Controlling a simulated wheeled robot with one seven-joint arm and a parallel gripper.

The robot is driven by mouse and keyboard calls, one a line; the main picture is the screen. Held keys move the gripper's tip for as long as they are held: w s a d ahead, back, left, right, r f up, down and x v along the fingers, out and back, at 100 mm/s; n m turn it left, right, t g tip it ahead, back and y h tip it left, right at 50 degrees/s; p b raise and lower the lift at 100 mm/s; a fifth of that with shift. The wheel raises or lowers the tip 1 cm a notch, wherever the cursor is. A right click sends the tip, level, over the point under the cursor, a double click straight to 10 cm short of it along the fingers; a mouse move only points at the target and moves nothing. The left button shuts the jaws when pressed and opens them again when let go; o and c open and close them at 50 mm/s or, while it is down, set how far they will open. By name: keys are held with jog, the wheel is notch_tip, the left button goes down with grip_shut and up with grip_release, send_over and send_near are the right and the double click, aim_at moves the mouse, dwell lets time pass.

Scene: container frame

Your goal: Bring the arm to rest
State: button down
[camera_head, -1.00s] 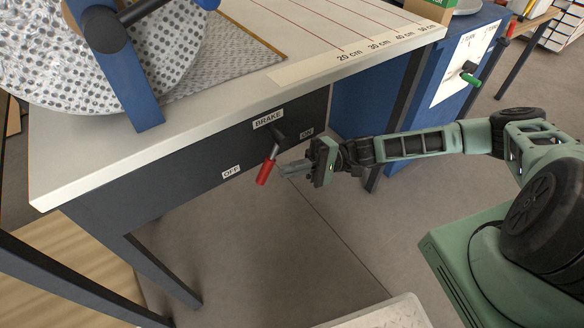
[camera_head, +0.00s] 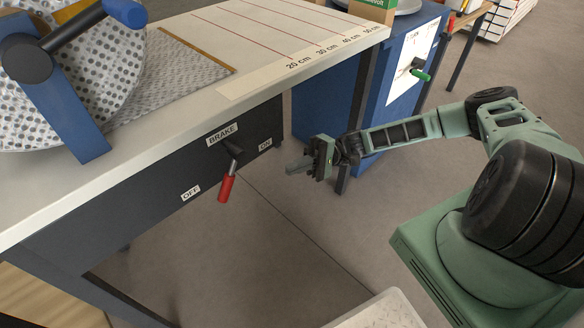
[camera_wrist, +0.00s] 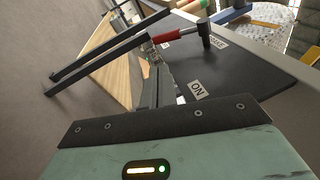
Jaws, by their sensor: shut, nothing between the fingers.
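My gripper (camera_head: 300,165) is shut and empty, in free space to the right of the brake panel, apart from the lever. In the wrist view its closed fingers (camera_wrist: 158,85) point toward the dark panel. The brake lever (camera_head: 228,182) has a red grip and hangs down from its pivot, tilted slightly left, between the OFF label (camera_head: 190,193) and the ON label (camera_head: 265,144). The lever's red grip also shows in the wrist view (camera_wrist: 172,36), beyond the fingertips.
The bench top (camera_head: 215,70) with printed length marks overhangs the panel. A blue cabinet (camera_head: 335,85) with a green-handled lever (camera_head: 420,73) stands behind my arm. A pale slab edge (camera_head: 385,312) is at the bottom. The floor between bench and my base is open.

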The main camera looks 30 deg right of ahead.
dwell(0.3)
jog(key=s+d+n+g+h, duration=0.1)
jog(key=s+d+g+h, duration=0.25)
jog(key=s+h, duration=0.7)
jog(key=w+d+r+t+h, duration=0.25)
jog(key=r+t+h, duration=0.25)
jog(key=r, duration=0.4)
jog(key=w+d+r+t+h, duration=0.1)
jog(key=d+r+t+h, duration=0.35)
jog(key=r, duration=0.45)
jog(key=s+a+r+n+g, duration=0.1)
jog(key=s+a+n, duration=0.2)
jog(key=s+a, duration=0.45)
jog(key=s+a+r+n+g, duration=0.1)
jog(key=s+a+n, duration=0.35)
jog(key=a, duration=0.65)
notch_tip(320, 180, up, 19)
jog(key=s+p, duration=0.1)
jog(key=p, duration=1.8)
jog(key=shift+a+y, duration=0.35)
jog(key=shift+y, duration=0.05)
